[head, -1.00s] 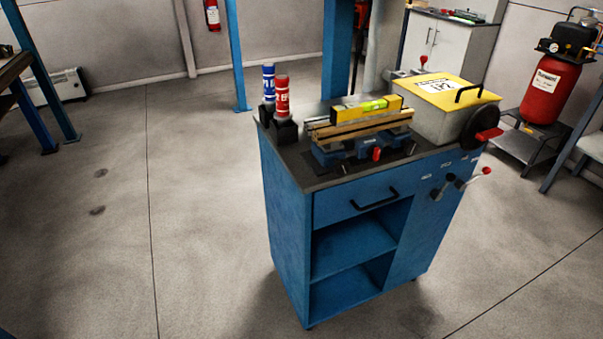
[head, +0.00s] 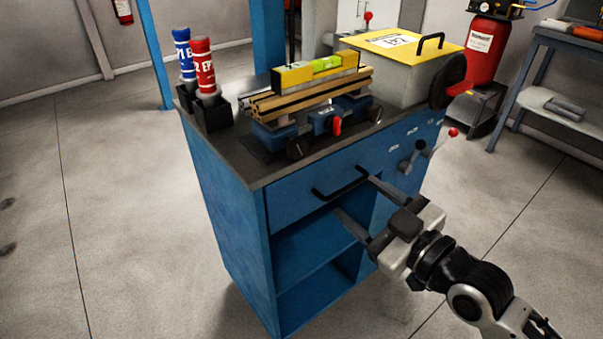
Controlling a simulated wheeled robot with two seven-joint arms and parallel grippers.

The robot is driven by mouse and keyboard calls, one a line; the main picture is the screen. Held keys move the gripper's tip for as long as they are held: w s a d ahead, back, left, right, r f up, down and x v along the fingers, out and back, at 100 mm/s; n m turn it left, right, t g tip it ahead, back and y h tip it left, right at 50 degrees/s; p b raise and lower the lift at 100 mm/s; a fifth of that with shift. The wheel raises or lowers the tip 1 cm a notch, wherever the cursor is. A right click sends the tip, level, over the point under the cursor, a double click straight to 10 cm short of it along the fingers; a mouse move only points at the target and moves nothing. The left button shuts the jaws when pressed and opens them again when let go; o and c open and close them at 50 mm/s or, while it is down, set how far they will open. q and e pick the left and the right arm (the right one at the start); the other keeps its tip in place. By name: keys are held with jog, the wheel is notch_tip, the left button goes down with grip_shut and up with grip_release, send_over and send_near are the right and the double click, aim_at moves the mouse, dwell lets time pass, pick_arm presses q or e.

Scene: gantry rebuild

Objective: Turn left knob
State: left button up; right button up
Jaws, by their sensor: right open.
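A blue clamp (head: 317,119) on the cabinet top holds wooden strips (head: 310,95) with a yellow level (head: 317,70) on top. On the clamp's front are a dark round left knob (head: 298,148), a red handle (head: 337,125) in the middle and a dark right knob (head: 375,113). My right gripper (head: 353,193) is open and empty. Its two fingers point up-left, in front of the cabinet by the drawer handle (head: 340,186); whether they touch it I cannot tell. The gripper is lower in the picture than the left knob and to its right. My left gripper is not in view.
The blue cabinet (head: 225,195) has open shelves and dark levers (head: 406,165) on its front, one red-tipped. Blue and red bottles (head: 203,68) stand at the back left. A yellow-lidded box (head: 390,72) stands right. The floor left is clear.

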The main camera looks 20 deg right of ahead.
aim_at(300, 150)
jog(key=x, duration=0.5)
jog(key=p+x, duration=0.1)
jog(key=x, duration=0.4)
jog(key=r+x, duration=0.1)
jog(key=x, duration=0.5)
jog(key=shift+a+p, duration=0.15)
jog(key=shift+p, duration=0.2)
jog(key=shift+s, duration=0.1)
jog(key=c, duration=1)
